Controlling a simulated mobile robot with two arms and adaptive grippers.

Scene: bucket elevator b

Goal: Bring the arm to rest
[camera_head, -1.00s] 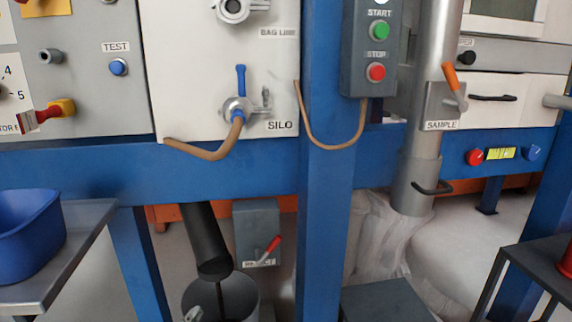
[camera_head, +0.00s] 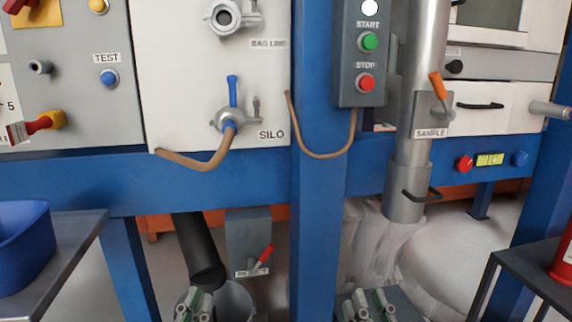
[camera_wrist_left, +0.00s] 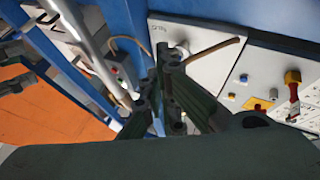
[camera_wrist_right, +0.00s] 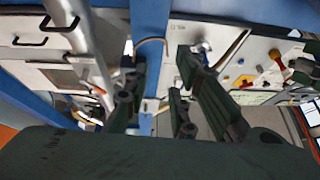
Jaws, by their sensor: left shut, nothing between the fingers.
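My left gripper (camera_head: 194,304) shows at the bottom edge of the head view, in front of the grey bucket (camera_head: 234,300). In the left wrist view its fingers (camera_wrist_left: 163,105) are close together with nothing between them. My right gripper (camera_head: 366,304) is at the bottom edge, right of the blue post (camera_head: 318,200). In the right wrist view its fingers (camera_wrist_right: 155,105) stand apart and are empty. Neither gripper visibly touches anything. Most of both arms is out of the head view.
The blue frame beam (camera_head: 230,180) crosses ahead, below the SILO panel (camera_head: 210,80). A blue tub (camera_head: 22,245) stands on a grey shelf (camera_head: 75,235) at left. A dark stand (camera_head: 530,270) is at right. The sample pipe (camera_head: 407,190) hangs between post and stand.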

